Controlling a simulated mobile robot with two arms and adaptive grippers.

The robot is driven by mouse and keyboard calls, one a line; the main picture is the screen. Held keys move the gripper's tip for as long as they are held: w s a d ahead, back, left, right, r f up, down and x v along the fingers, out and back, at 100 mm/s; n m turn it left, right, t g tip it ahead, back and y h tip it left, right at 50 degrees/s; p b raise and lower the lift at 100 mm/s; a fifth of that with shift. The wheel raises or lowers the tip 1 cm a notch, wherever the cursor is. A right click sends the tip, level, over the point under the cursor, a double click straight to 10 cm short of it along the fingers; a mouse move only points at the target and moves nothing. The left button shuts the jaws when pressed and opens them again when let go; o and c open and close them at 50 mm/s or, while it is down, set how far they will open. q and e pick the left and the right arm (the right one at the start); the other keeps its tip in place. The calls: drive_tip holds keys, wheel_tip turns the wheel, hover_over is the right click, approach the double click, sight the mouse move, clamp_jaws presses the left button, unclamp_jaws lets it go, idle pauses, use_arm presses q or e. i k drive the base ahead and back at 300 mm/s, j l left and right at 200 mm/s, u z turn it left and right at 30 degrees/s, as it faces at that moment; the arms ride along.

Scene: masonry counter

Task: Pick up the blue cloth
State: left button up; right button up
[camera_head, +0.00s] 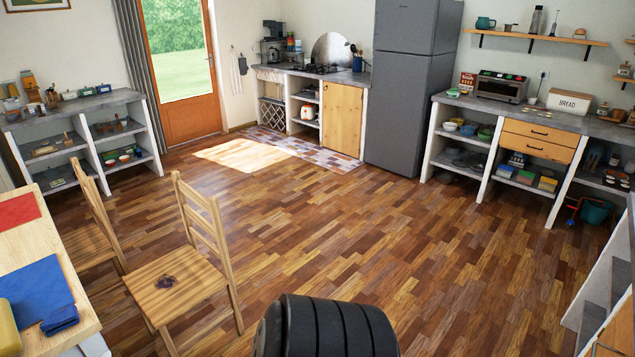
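A flat blue sheet (36,290), which looks like a mat or a cloth, lies on the light wooden table (88,318) at the left edge. A smaller, darker blue folded piece (60,320) lies at the sheet's lower right corner, near the table edge; it looks like folded cloth. I cannot tell for certain which of the two is the blue cloth. Neither of my grippers is in view.
Two wooden chairs (182,285) stand right of the table, one with a small dark item on its seat. A red mat (18,210) lies farther back on the table. The middle wooden floor (370,235) is clear. Masonry counters (560,118) line the walls.

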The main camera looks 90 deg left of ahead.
sight(53, 324)
drive_tip(key=l+u, duration=0.15)
drive_tip(key=u, duration=4.3)
